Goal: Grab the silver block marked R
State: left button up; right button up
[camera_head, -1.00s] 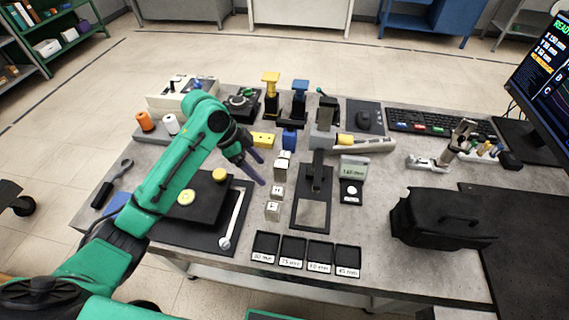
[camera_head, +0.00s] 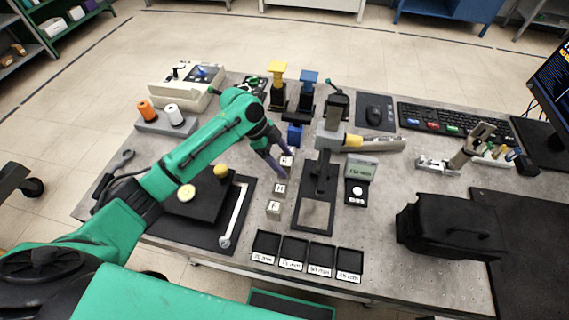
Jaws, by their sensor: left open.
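Three small silver blocks with white letter labels stand in a column on the grey bench. The farthest block (camera_head: 287,160) is partly hidden by my left gripper, and its letter is hard to read. The middle block (camera_head: 279,190) and nearest block (camera_head: 273,209) stand clear; their letters are small, the nearest looking like F. I cannot tell for sure which is marked R. My left gripper (camera_head: 286,164) is open, its two purple fingers at the farthest block. I cannot tell whether they are around it or above it. My right gripper is not in view.
A black stand with a grey upright (camera_head: 327,150) is just right of the blocks. A small scale (camera_head: 358,180) is farther right. Several black labelled trays (camera_head: 293,251) line the front edge. A black plate with yellow discs (camera_head: 198,197) lies left, under my arm.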

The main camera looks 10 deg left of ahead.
pick_arm(q)
jog(key=shift+d+f, duration=0.25)
jog(key=shift+f, duration=0.1)
jog(key=shift+c, duration=0.3)
jog(key=shift+w, duration=0.1)
grip_shut()
jog(key=shift+r, duration=0.1)
